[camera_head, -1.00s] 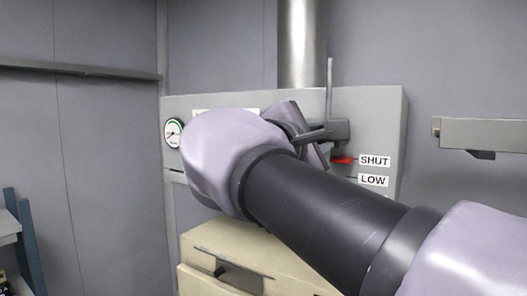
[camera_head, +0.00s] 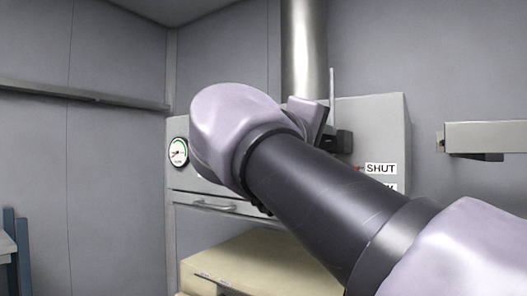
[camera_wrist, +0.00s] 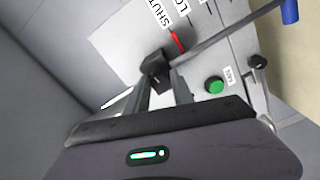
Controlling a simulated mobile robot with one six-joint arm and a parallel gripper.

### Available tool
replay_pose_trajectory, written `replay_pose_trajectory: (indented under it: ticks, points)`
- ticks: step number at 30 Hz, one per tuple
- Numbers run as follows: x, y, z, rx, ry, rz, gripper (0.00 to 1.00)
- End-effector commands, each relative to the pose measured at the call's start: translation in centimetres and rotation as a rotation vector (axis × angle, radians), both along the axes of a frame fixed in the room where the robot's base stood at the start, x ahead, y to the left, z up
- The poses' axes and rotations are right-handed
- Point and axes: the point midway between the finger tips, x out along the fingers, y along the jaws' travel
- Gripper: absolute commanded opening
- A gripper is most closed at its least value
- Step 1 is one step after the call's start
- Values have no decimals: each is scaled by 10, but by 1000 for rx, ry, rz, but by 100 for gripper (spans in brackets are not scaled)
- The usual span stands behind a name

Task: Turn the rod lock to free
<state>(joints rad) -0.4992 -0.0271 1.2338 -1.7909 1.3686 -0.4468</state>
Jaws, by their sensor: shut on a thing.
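My gripper (camera_wrist: 161,80) is shut on a black block (camera_wrist: 154,63) on the grey panel, beside the SHUT label. The fingers cover part of the block, and I cannot tell for sure whether it is the rod lock. A red pointer (camera_wrist: 178,41) sits next to the block by the SHUT label (camera_wrist: 160,14). A grey rod (camera_wrist: 225,35) with a blue end (camera_wrist: 290,11) runs up to the right in the wrist view. In the head view my arm hides the jaws; the block (camera_head: 341,141) and SHUT label (camera_head: 381,169) show behind it.
A gauge (camera_head: 178,151) is at the panel's left, a metal pipe (camera_head: 303,45) rises above, and a cream box (camera_head: 265,265) stands below.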

Motion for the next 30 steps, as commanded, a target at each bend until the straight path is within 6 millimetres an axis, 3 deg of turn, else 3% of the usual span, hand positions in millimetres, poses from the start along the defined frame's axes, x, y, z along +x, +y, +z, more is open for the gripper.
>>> replay_pose_trajectory:
  ticks: [10,26,27,30]
  points:
    - [0,0,-1,102,-73,0,0]
    - [0,0,0,121,-87,0,0]
    - [0,0,0,121,-88,0,31]
    - [0,0,0,121,-88,0,50]
